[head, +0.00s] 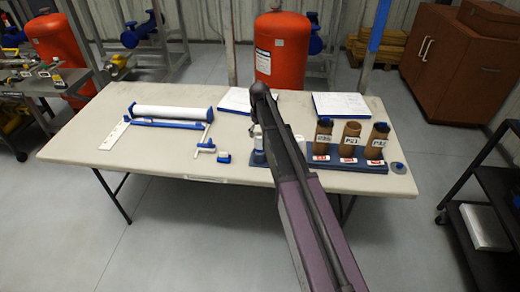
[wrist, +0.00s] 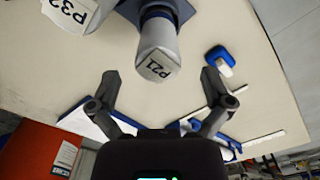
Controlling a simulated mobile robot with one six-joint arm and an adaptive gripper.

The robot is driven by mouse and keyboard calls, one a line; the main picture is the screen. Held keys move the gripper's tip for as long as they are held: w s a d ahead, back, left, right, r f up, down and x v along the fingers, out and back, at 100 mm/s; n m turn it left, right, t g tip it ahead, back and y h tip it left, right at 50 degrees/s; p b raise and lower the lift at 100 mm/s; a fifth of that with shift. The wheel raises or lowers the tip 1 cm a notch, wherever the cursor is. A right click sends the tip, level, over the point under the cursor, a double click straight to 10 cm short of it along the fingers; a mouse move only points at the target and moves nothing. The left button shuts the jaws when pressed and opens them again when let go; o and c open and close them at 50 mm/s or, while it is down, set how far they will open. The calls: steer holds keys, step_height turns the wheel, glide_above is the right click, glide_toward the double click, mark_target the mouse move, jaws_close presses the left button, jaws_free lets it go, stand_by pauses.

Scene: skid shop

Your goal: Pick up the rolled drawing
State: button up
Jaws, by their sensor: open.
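A long white roll (head: 173,113), which looks like the rolled drawing, lies across a blue holder (head: 165,125) on the left half of the table. My gripper (wrist: 158,78) is open and empty, with its two fingers spread in the wrist view. In the head view my arm hides the gripper, which is above the table, right of the roll. In the wrist view the blue holder (wrist: 228,148) shows partly behind the right finger; the roll cannot be made out clearly there.
Several brown labelled tubes (head: 351,138) stand in a blue rack (head: 330,165) on the right. Drawing sheets (head: 340,105) lie at the back. A white ruler (head: 114,134) and small blue-and-white parts (head: 206,147) lie near the roll. A red tank (head: 282,60) stands behind the table.

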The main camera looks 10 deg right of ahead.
mark_target(260, 141)
steer(key=shift+f, duration=0.1)
steer(key=shift+d+f+b, duration=0.1)
steer(key=shift+f+b, duration=2.4)
steer(key=shift+b, duration=0.1)
steer(key=shift+c, duration=0.2)
steer(key=c, duration=1.2)
